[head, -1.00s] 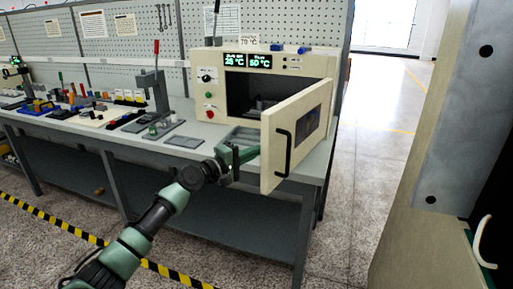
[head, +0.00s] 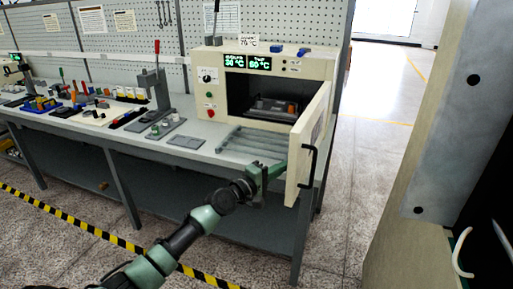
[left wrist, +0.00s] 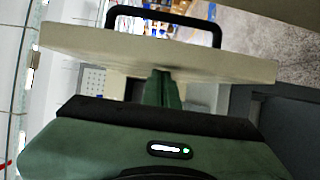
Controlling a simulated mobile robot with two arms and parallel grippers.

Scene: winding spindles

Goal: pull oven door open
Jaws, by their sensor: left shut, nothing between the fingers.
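The cream oven (head: 225,95) stands on the bench with its door (head: 311,140) swung wide open to the right. The black door handle (head: 308,166) is on the door's outer face. My left gripper (head: 277,170) is shut and empty, with its fingertips at the inner side of the door near its lower part. In the left wrist view the shut green fingers (left wrist: 162,88) reach to the edge of the door (left wrist: 110,45), and the handle (left wrist: 165,14) is beyond it. I cannot tell whether they touch. My right gripper does not show.
A dark tray with an object (head: 272,106) sits inside the oven chamber. A ribbed grey plate (head: 250,143) lies on the bench before the oven. A lever press (head: 157,92) stands left. A large panel (head: 450,110) fills the right side. Floor right of the bench is clear.

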